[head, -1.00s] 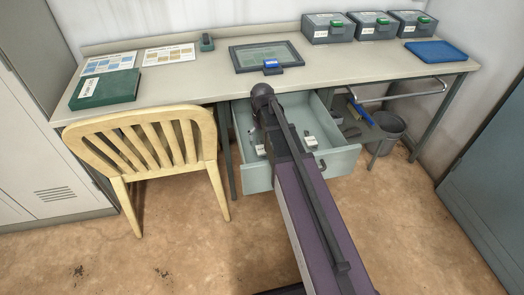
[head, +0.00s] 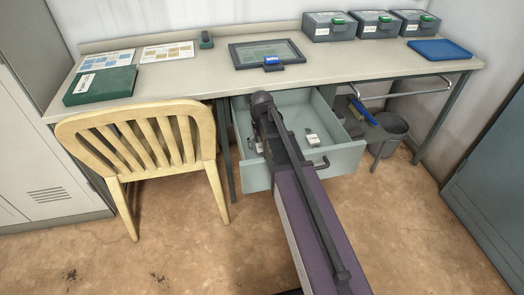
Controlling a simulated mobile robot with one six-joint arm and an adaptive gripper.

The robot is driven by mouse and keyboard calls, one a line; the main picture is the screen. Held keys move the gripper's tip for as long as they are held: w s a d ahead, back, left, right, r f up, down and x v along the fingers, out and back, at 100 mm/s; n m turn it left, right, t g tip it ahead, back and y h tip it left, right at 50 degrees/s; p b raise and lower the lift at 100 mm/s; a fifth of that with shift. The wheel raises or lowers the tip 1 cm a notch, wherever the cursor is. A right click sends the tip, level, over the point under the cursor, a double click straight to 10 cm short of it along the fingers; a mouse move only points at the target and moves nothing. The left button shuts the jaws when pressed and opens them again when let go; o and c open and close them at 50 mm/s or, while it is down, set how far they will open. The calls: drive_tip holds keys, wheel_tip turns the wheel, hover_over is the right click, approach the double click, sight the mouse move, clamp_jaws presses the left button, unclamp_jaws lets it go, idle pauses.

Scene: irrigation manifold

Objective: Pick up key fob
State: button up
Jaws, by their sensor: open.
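The open drawer (head: 345,152) under the desk holds a few small things. One pale, block-like item with a dark part (head: 312,138) lies right of my arm, and another small pale item (head: 258,147) shows just left of it. Both are too small for me to tell whether either is the key fob. My arm reaches over the drawer front, and its dark rounded wrist end is above the drawer's left part. My gripper's fingers are hidden behind the arm. Part of the drawer floor is hidden too.
A wooden chair (head: 143,128) stands left of the drawer. The desk (head: 205,75) carries a green box (head: 100,86), a dark framed panel (head: 266,54), lidded bins (head: 330,27) and a blue tray (head: 440,50). A grey bucket (head: 388,133) stands below right. The floor in front is clear.

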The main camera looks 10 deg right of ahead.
sight(261, 145)
idle(0.5)
drive_tip(key=c, duration=1.1)
drive_tip(key=shift+r, duration=0.1)
wheel_tip(261, 145, up, 10)
drive_tip(key=p, duration=1)
